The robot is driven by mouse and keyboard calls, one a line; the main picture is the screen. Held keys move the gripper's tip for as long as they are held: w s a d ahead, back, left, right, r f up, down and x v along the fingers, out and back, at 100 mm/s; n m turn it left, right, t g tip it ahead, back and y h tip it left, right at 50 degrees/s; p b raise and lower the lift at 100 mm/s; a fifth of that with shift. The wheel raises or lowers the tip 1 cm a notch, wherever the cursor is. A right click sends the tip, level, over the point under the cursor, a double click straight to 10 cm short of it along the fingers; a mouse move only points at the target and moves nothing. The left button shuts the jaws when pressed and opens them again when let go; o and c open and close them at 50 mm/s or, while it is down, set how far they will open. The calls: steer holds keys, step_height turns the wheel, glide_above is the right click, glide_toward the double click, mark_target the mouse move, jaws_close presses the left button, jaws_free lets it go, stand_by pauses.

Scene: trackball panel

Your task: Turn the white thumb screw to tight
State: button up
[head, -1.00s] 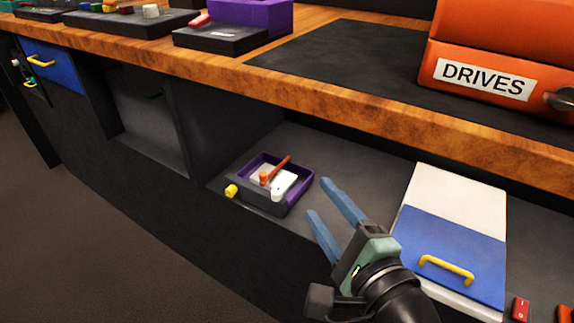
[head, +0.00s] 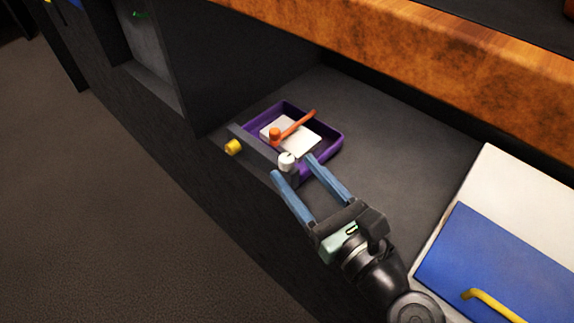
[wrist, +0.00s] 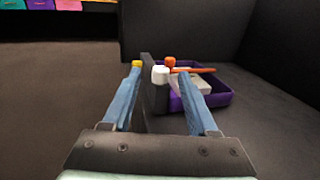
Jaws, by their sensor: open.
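The white thumb screw (head: 287,161) sits at the near right end of a dark upright panel (head: 258,146) in front of a purple tray. A yellow knob (head: 233,147) is on the panel's far left end.
The purple tray (head: 333,146) holds a pale block (head: 303,143) and an orange lever (head: 297,126). A blue and white panel with a yellow handle (head: 495,303) lies at the right. The wooden counter edge (head: 420,75) overhangs the shelf. The shelf right of the tray is clear.

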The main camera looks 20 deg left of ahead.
mark_target(290, 163)
steer(key=shift+b+x, duration=0.6)
steer(key=shift+x, duration=1.4)
jaws_close()
